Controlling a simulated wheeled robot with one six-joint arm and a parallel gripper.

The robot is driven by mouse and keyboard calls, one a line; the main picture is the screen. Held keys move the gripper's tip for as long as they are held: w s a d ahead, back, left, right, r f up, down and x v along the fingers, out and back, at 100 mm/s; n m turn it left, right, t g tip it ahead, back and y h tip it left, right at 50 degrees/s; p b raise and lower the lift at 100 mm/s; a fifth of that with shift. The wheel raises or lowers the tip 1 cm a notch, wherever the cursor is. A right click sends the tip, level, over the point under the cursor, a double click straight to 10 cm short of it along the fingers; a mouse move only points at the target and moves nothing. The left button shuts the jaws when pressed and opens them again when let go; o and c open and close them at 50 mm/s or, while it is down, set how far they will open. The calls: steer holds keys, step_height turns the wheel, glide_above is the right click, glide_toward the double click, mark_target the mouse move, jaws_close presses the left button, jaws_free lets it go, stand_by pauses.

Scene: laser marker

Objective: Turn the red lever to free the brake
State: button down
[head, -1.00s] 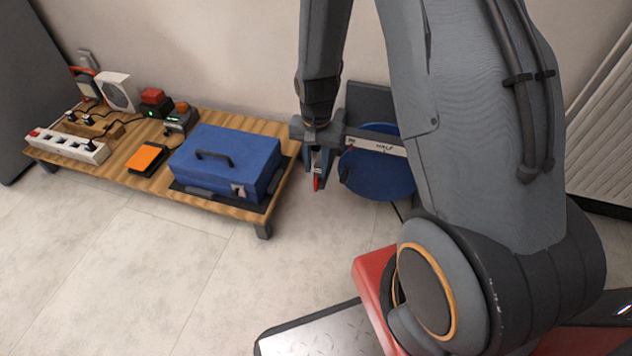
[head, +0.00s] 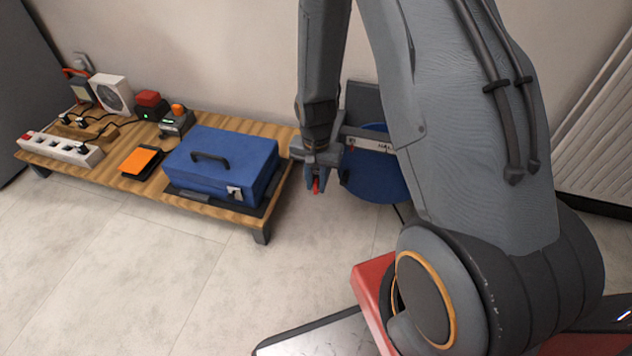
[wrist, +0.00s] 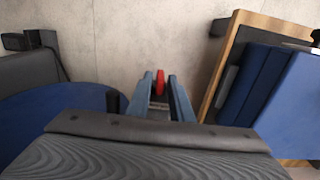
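The red lever (head: 316,185) is small and shows between the fingertips of my gripper (head: 315,182), in front of the blue disc (head: 374,184). In the wrist view the red lever (wrist: 160,82) stands between the two blue-grey fingers of my gripper (wrist: 160,88). A narrow gap seems to show on each side of it, so the gripper looks open around the lever and not clamped. The lever's base and pivot are hidden by the gripper.
A low wooden bench (head: 140,194) on the left carries a blue toolbox (head: 222,160), an orange-and-black device (head: 142,161), a power strip (head: 60,150) and small boxes. The toolbox end lies close left of my gripper. The floor in front is clear.

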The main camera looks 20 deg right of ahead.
steer(key=shift+a+r+g+h+p, duration=0.1)
steer(key=shift+g+h+p, duration=0.25)
steer(key=shift+p, duration=0.8)
steer(key=shift+a+h+p, duration=0.1)
steer(key=shift+h+p, duration=0.15)
steer(key=shift+p, duration=0.35)
steer(key=shift+w+a+f+g+h+b, duration=0.2)
steer(key=shift+g+h, duration=0.5)
steer(key=shift+h, duration=0.25)
steer(key=shift+w+a+f+g+h+b, duration=0.1)
steer(key=shift+g+h+b, duration=0.1)
steer(key=shift+g+h, duration=0.7)
steer(key=shift+w+a+f+g+h+b, duration=0.1)
steer(key=shift+w+f+g+h+b, duration=0.1)
steer(key=shift+g+h, duration=0.6)
steer(key=shift+r+h, duration=0.1)
steer(key=shift+h, duration=0.25)
steer(key=c, duration=1.8)
jaws_free()
steer(key=shift+c, duration=0.2)
steer(key=shift+a+r, duration=0.1)
